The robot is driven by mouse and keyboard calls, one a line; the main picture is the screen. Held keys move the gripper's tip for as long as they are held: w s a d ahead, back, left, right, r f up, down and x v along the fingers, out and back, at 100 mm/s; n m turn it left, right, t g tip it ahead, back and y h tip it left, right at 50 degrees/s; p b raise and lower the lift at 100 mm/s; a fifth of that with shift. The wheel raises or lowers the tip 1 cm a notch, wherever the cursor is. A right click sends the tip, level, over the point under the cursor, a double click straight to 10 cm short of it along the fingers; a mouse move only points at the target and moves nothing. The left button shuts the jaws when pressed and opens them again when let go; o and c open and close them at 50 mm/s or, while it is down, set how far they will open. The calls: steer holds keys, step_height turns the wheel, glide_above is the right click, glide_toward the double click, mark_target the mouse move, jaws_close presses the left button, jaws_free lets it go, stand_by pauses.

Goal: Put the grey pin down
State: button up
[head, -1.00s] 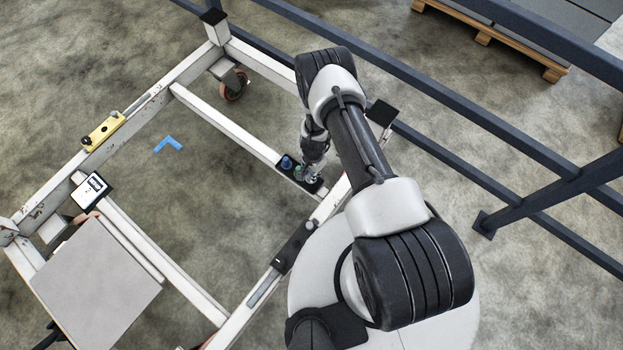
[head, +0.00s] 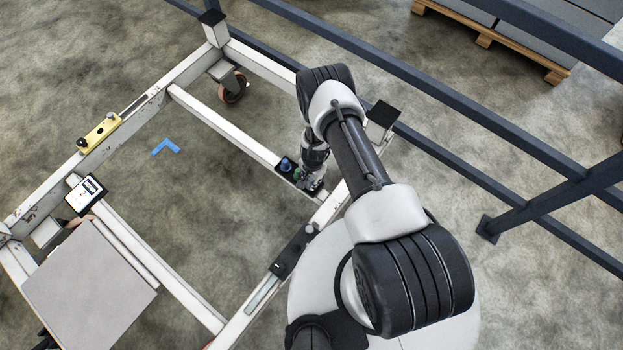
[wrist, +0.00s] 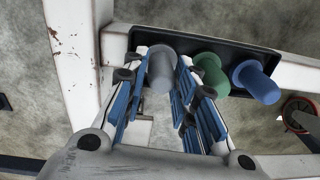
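The grey pin (wrist: 161,70) is between the two fingers of my gripper (wrist: 161,85) in the wrist view, and the pads sit close against its sides. The pin is at the left end of the black holder (wrist: 190,43), in line with the green pin (wrist: 210,74) and the blue pin (wrist: 256,82). I cannot tell whether its base rests fully in the holder. In the head view my gripper (head: 306,183) is over the near end of the holder, and it hides the grey pin. The blue pin (head: 286,164) shows beside it.
The holder sits on a white crossbar (head: 220,122) of the trolley frame. A yellow level-like tool (head: 101,132), a white device (head: 87,192) and a grey panel (head: 88,285) are on the left. Dark blue rails (head: 455,120) run behind my arm.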

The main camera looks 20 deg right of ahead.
steer(key=shift+o, duration=1.3)
steer(key=shift+r, duration=0.1)
steer(key=w+a+r+n+t+y+p, duration=0.1)
steer(key=w+r+n+p, duration=0.15)
steer(key=r, duration=1.35)
steer(key=w+a+r+n+p, duration=0.1)
steer(key=w+r+p, duration=0.2)
steer(key=r, duration=1.3)
steer(key=w+a+r+n+t+y+p, duration=0.1)
steer(key=w+a+r+n+p, duration=0.15)
steer(key=r, duration=1.35)
steer(key=s+d+r+n+t, duration=0.1)
steer(key=s+r, duration=0.5)
steer(key=r, duration=0.4)
steer(key=s+r+n, duration=0.2)
steer(key=s+r, duration=0.4)
steer(key=r, duration=0.4)
steer(key=s+d+r+n+h, duration=0.1)
steer(key=s+r, duration=0.1)
steer(key=s, duration=0.6)
steer(key=s+d+r+n+t+h, duration=0.1)
steer(key=s+d+r, duration=0.1)
steer(key=s, duration=0.7)
steer(key=shift+s+d+r+n+p, duration=0.2)
steer(key=shift+r+n+p, duration=0.2)
steer(key=shift+r, duration=0.45)
